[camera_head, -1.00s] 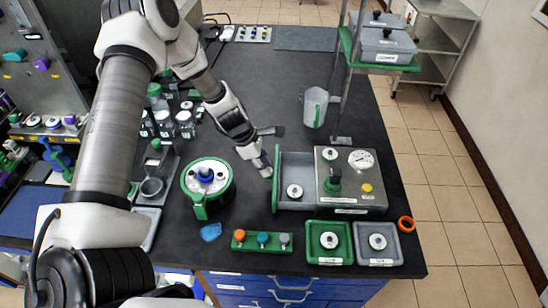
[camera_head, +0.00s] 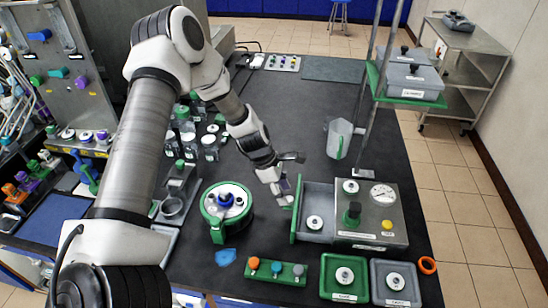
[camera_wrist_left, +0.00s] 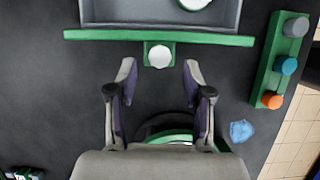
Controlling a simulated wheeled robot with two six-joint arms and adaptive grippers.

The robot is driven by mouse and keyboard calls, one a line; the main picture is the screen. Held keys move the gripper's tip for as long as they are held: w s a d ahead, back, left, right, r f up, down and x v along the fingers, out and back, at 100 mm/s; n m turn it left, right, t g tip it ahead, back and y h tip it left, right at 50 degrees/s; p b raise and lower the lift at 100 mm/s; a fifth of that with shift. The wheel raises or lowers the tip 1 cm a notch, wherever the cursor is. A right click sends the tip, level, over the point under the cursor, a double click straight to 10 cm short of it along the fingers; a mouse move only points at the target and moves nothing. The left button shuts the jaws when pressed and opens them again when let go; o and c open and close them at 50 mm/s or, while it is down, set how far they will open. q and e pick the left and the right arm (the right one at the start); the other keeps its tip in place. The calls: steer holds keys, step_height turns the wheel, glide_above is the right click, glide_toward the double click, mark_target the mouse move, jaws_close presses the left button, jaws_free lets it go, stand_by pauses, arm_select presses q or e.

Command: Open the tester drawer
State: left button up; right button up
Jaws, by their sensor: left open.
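The tester (camera_head: 368,215) is a grey box with a gauge, a green knob and a yellow button, right of centre in the head view. Its grey drawer (camera_head: 316,203) sticks out to the left, open, with a white round piece inside. The drawer's green front (camera_head: 294,222) also shows in the left wrist view (camera_wrist_left: 215,39). My left gripper (camera_head: 283,199) is open beside that front. In the left wrist view its fingers (camera_wrist_left: 158,70) stand either side of the front's green and white handle knob (camera_wrist_left: 160,55), with gaps on both sides. My right gripper is out of view.
A round green-rimmed vessel (camera_head: 228,205) stands left of the drawer. A green block with coloured knobs (camera_head: 275,270) and a blue piece (camera_head: 226,257) lie in front. A clear jug (camera_head: 339,138) and a shelf stand (camera_head: 370,120) are behind. The dark worktop (camera_head: 275,105) is clear farther back.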

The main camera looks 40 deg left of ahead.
arm_select(q)
steer(key=v, duration=1)
steer(key=shift+s+a, duration=0.2)
steer(key=shift+a, duration=0.05)
steer(key=shift+f, duration=0.1)
